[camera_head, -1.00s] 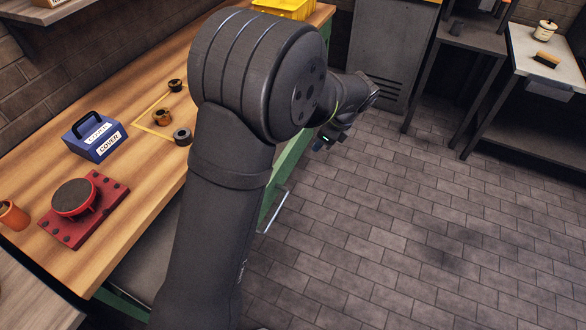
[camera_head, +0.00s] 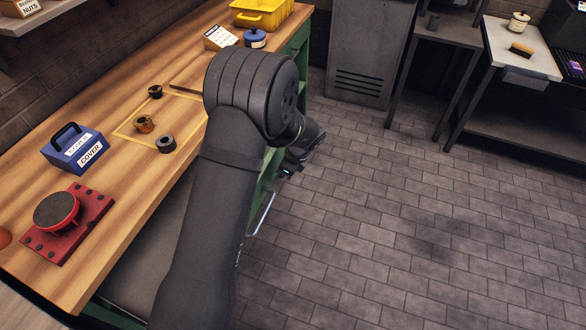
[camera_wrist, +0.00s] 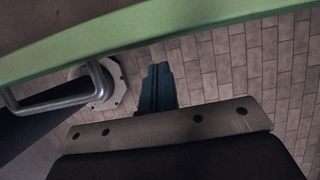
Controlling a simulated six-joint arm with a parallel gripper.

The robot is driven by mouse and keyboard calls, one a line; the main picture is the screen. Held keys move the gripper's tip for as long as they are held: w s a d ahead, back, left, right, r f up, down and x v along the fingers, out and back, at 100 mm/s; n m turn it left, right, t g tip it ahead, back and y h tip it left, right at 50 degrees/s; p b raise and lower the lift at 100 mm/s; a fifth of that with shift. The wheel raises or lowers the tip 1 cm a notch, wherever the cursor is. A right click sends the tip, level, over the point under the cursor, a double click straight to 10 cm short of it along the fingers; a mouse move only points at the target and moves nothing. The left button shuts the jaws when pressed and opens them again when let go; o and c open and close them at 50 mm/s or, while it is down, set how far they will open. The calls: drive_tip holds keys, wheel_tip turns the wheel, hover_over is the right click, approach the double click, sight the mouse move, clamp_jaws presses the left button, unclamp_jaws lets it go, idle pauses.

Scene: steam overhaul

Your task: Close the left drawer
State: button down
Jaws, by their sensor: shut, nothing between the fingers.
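The left drawer appears pulled out from the bench. Its grey inside (camera_head: 150,245) shows beyond the wooden top's front edge, and my arm hides much of it. Its metal handle (camera_head: 262,213) sticks out over the floor. In the wrist view a green edge (camera_wrist: 160,28), apparently the drawer front, crosses the top, with the handle (camera_wrist: 50,104) at left. My gripper (camera_wrist: 155,70) is shut and empty, just outside the green edge and to the right of the handle; contact cannot be told. In the head view the gripper (camera_head: 288,172) is partly hidden by my arm.
The wooden bench top (camera_head: 105,115) holds a blue cover box (camera_head: 75,150), a red plate with a round dark pad (camera_head: 62,220), several small rings and a yellow bin (camera_head: 262,14). Brick floor (camera_head: 400,220) lies open to the right. A grey cabinet (camera_head: 365,55) stands behind.

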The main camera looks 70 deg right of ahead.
drive_tip(key=shift+w, duration=0.85)
drive_tip(key=w, duration=2.3)
drive_tip(key=shift+w, duration=0.25)
drive_tip(key=shift+s, duration=0.5)
drive_tip(key=s, duration=0.3)
drive_tip(key=shift+s, duration=0.35)
drive_tip(key=v, duration=1)
drive_tip(key=shift+f, duration=0.15)
